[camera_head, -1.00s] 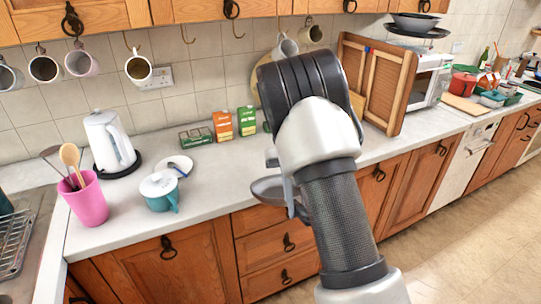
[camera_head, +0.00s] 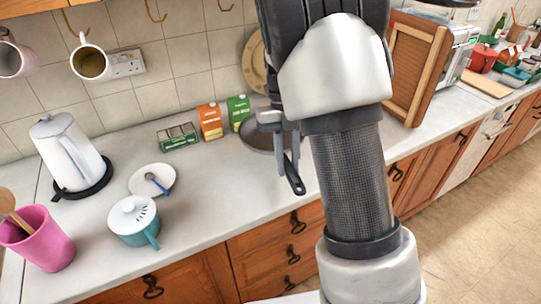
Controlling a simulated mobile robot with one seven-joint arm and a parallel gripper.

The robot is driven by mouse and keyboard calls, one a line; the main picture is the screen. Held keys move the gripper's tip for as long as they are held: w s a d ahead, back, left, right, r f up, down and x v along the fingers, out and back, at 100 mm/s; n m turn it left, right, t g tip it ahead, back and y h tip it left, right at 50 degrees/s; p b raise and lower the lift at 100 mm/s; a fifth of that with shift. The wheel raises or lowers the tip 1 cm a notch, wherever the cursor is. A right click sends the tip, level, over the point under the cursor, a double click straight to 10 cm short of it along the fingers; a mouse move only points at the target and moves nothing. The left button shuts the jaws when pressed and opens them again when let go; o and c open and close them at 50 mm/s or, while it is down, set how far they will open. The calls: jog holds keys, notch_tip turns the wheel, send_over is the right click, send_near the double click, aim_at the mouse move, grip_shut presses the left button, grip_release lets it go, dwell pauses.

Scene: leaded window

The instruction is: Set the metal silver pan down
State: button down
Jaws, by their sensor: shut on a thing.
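The metal silver pan (camera_head: 262,138) shows partly in the head view, over the countertop (camera_head: 215,190) near the cartons. Its rim and dark bowl are visible to the left of my arm, and a dark handle end hangs toward the counter's front edge. My gripper (camera_head: 275,122) is shut on the pan near its handle. My arm hides the right side of the pan. I cannot tell whether the pan touches the counter.
An orange carton (camera_head: 210,121) and a green carton (camera_head: 238,111) stand close behind the pan. A teal lidded pot (camera_head: 134,219), a saucer (camera_head: 152,179), a white kettle (camera_head: 68,152) and a pink cup (camera_head: 38,238) are to the left. The counter between pot and pan is clear.

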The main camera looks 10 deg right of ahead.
notch_tip(320, 180, down, 10)
jog(key=shift+w+r, duration=0.1)
dwell(0.4)
jog(key=shift+b, duration=0.3)
jog(key=c, duration=1.6)
grip_release()
